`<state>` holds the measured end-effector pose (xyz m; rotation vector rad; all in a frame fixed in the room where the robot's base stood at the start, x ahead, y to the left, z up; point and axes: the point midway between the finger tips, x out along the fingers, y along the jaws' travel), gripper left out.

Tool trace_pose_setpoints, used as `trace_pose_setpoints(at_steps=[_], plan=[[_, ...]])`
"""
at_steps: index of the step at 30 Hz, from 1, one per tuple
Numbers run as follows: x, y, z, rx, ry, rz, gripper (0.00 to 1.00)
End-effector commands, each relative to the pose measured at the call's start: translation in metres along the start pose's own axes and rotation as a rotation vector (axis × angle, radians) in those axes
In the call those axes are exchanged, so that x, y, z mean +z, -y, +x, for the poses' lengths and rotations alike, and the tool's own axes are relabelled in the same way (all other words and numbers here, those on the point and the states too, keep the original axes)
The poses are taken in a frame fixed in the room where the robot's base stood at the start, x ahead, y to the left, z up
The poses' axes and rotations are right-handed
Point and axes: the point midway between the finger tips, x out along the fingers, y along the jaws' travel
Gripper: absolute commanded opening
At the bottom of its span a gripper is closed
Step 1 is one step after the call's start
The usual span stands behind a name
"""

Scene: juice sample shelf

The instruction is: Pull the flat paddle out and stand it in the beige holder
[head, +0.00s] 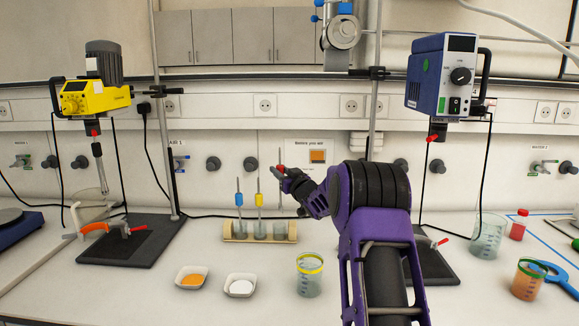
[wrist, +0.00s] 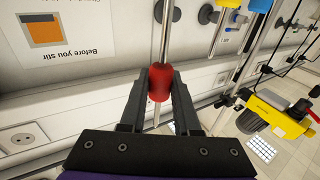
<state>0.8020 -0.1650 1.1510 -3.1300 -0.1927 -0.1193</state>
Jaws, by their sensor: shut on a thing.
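My gripper (head: 281,171) is shut on the red sleeve of a thin metal rod (head: 280,194). In the wrist view the red sleeve (wrist: 159,83) sits between both fingers of my gripper (wrist: 160,80), and the rod runs out past it on both sides. The rod hangs roughly upright above the right end of the beige holder (head: 229,238). Whether its lower end is flat is too small to tell, and I cannot tell whether it touches the holder. The holder carries a blue-sleeved rod (head: 239,199) and a yellow-sleeved rod (head: 259,200).
A yellow stirrer (head: 95,97) stands at left, a blue stirrer (head: 440,75) at right. In front are a dish of orange powder (head: 192,280), a dish of white powder (head: 240,287) and a yellow-rimmed beaker (head: 309,278). An orange beaker (head: 527,282) stands right. The bench front left is clear.

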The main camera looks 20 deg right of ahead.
Motion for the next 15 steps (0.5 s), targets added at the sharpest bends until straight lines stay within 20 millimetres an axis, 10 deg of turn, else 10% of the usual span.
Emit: trace_pose_setpoints(at_steps=[15], plan=[[0.023, 0.002, 0.0, -0.005, -0.001, 0.001, 0.0]])
